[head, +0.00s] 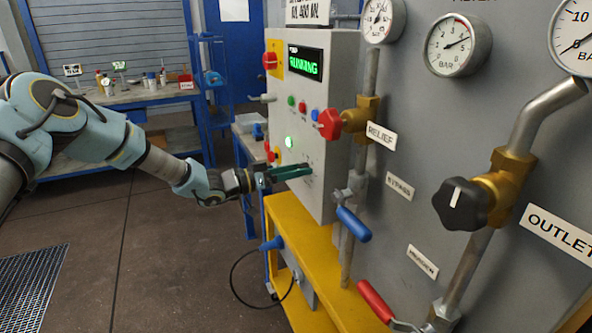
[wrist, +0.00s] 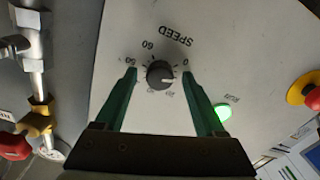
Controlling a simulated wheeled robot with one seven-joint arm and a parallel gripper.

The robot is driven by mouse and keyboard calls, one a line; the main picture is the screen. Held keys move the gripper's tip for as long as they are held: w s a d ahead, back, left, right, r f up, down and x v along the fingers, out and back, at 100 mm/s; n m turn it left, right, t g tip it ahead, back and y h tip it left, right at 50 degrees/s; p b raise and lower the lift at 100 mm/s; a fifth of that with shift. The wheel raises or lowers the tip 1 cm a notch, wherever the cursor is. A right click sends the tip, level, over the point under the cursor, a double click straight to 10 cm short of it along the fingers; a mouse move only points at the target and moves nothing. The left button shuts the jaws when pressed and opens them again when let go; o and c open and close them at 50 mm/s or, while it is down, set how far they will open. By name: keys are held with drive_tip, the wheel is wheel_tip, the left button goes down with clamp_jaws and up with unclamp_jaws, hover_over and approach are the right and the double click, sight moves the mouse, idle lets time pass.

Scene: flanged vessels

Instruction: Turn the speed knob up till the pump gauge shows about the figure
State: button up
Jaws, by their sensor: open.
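In the wrist view the dark round speed knob (wrist: 160,73) sits on the pale panel under the upside-down word SPEED. Its white pointer line faces right, toward the low end of the scale near the 0. My gripper (wrist: 159,74) is open, with one green finger on each side of the knob and a gap to both. In the head view my gripper (head: 290,172) reaches the front of the control box (head: 325,150); the knob is hidden there. Several dials are in view: a middle gauge (head: 457,45), a smaller gauge (head: 380,20) and a cut-off gauge (head: 574,38). I cannot tell which is the pump gauge.
The box display (head: 305,62) reads RUNNING in green. A green lamp (wrist: 222,112) and a red stop button (wrist: 302,88) are right of the knob in the wrist view. A red valve knob (head: 330,124) and a blue lever (head: 353,224) stand beside the box.

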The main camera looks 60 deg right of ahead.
drive_tip(key=shift+c, duration=0.4)
clamp_jaws()
drive_tip(key=shift+f+b, duration=0.1)
drive_tip(key=shift+b, duration=0.3)
drive_tip(key=m+b, duration=1.3)
drive_tip(key=b, duration=0.6)
drive_tip(key=shift+f+m, duration=0.1)
drive_tip(key=shift+m, duration=0.2)
drive_tip(key=shift+b, duration=0.35)
